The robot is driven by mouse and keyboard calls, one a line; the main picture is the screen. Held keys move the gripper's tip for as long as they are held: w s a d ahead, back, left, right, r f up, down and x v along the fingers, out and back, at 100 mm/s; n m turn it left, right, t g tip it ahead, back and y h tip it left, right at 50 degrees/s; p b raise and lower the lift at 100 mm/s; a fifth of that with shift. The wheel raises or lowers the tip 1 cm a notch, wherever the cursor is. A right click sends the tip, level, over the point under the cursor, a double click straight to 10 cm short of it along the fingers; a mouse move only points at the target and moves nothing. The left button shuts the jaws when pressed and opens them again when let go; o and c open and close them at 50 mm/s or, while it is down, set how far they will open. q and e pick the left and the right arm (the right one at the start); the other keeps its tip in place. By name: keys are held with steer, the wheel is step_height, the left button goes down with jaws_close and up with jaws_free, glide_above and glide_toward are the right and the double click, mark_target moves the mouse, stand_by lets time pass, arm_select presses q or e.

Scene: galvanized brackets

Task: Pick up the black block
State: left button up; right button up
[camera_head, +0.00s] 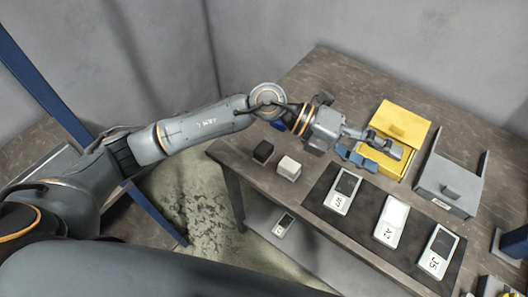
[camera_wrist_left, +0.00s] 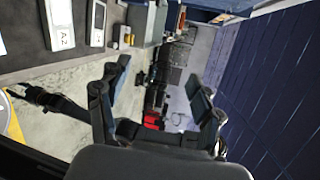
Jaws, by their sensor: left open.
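The black block (camera_head: 263,152) is a small dark cube near the table's left edge in the head view, beside a white block (camera_head: 288,168). My left gripper (camera_head: 378,156) is above the table, well to the right of the black block, close to the yellow box. It is open, and nothing shows between its fingers. In the left wrist view the gripper (camera_wrist_left: 160,75) has its two fingers spread apart. I cannot make out the black block in that view. My right gripper is not in view.
A yellow box (camera_head: 404,125) and a grey drawer-like box (camera_head: 450,186) stand at the back right. Labelled white-framed panels, including one marked A2 (camera_head: 391,222), lie on a dark mat (camera_head: 316,189). Another panel (camera_head: 283,225) is lower down, below the table top.

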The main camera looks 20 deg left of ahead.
arm_select(q)
steer(key=w+a+f+m+y, duration=0.1)
steer(key=a+f+m+y, duration=0.1)
steer(key=a+f+y, duration=0.25)
steer(key=n+t+y, duration=0.1)
steer(key=t+y, duration=0.1)
steer(key=y, duration=0.9)
glide_above(263, 148)
steer(key=s+a, duration=0.1)
step_height(263, 148, down, 5)
step_height(263, 148, down, 8)
steer(key=shift+d+r+p, duration=0.15)
steer(key=shift+p, duration=1.1)
steer(key=shift+w+d+f+p, duration=0.1)
steer(key=shift+d+f+p, duration=0.05)
steer(key=shift+f+p, duration=0.3)
steer(key=f, duration=0.1)
steer(key=f+p, duration=0.1)
steer(key=f, duration=0.1)
steer(key=shift+w+d+f, duration=0.25)
steer(key=shift+w, duration=0.1)
steer(key=shift+f, duration=0.55)
steer(key=c, duration=1.3)
